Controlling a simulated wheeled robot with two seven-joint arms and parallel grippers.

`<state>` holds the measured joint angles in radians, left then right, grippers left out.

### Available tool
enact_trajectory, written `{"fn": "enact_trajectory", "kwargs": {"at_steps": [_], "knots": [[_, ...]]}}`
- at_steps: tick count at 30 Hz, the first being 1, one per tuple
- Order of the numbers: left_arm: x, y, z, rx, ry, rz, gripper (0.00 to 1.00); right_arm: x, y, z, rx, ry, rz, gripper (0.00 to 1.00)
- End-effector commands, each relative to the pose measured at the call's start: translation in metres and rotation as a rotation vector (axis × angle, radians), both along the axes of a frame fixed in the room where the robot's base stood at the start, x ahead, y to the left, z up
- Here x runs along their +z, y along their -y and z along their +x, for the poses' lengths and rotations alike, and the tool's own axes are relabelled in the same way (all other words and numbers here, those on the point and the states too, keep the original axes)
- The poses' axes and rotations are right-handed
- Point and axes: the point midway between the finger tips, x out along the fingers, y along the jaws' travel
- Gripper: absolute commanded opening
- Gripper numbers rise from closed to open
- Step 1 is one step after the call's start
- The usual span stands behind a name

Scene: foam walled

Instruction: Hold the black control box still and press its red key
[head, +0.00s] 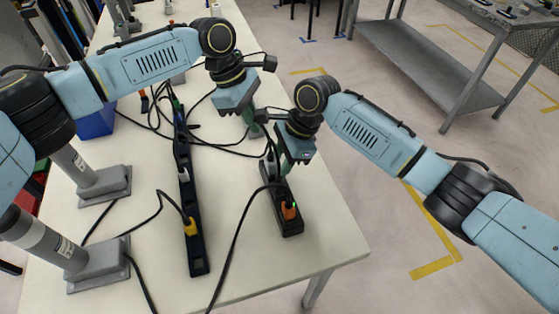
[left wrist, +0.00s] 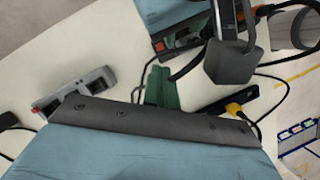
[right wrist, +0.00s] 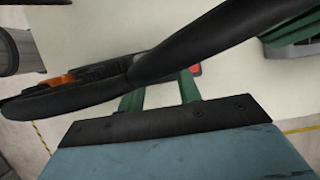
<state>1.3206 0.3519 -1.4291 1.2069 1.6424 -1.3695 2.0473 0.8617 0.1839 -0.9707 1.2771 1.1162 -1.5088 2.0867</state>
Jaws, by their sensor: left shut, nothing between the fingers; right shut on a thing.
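The black control box (head: 287,222) lies on the table in the head view, with an orange plug (head: 289,211) and a small green light at its near end. My right gripper (head: 284,170) is shut on the box, reaching down from above. In the right wrist view the red key (right wrist: 195,70) shows just past the green fingers, partly covered. In the head view the key is hidden behind my right gripper. My left gripper (head: 256,131) is shut and empty, beyond the box's far end. Its green fingers (left wrist: 161,88) show together in the left wrist view, apart from the box.
A long black strip (head: 196,235) with a yellow plug (head: 190,227) lies left of the box. Black cables loop over the table. Two grey pedestal feet (head: 104,187) stand at the left. A blue bin (head: 97,124) is at the table's left edge. The table's near right corner is bare.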

Motion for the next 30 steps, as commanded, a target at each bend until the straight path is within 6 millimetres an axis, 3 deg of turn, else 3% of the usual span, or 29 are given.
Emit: {"fn": "enact_trajectory", "kwargs": {"at_steps": [11, 16, 24, 30], "knots": [[0.000, 0.000, 0.000, -0.001, 0.000, 0.000, 0.00, 0.001, -0.001, 0.000, 0.001, 0.001, 0.001, 0.05], [0.002, 0.007, -0.003, -0.080, 0.021, -0.029, 0.00, 0.001, 0.000, 0.000, 0.001, 0.001, 0.001, 0.05], [0.015, 0.028, -0.012, -0.492, 0.185, -0.183, 0.00, 0.001, -0.001, 0.000, 0.001, 0.001, 0.001, 0.05], [0.022, 0.030, -0.015, -0.807, 0.369, -0.293, 0.00, 0.001, 0.000, 0.000, 0.001, 0.001, 0.001, 0.05]]}}
